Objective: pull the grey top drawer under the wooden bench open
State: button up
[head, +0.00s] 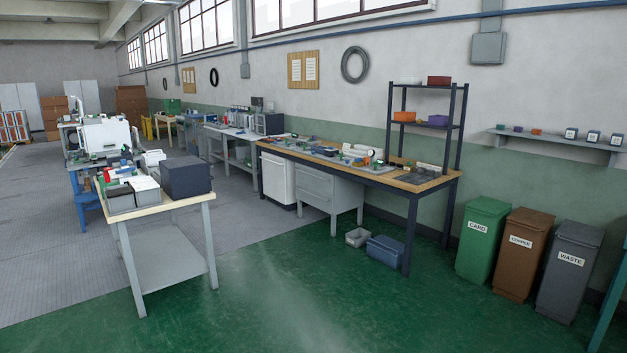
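The wooden bench (405,184) runs along the wall right of centre, with a wood-coloured top and dark legs. Under it is a grey drawer unit. Its top drawer (314,184) looks shut, with its front flush with the unit. The lower part of the drawer unit (314,202) also looks shut. A white cabinet (278,180) stands just left of the unit. My gripper is not in this view.
A small table (165,262) with boxes stands front left, short of the bench. A grey bin (357,237) and a blue crate (385,250) sit on the floor under the bench. Green, brown and dark waste bins (523,254) stand right. The green floor (300,290) ahead is clear.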

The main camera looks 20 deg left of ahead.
aim_at(323, 182)
jog(key=u, duration=0.8)
jog(key=i, duration=4.75)
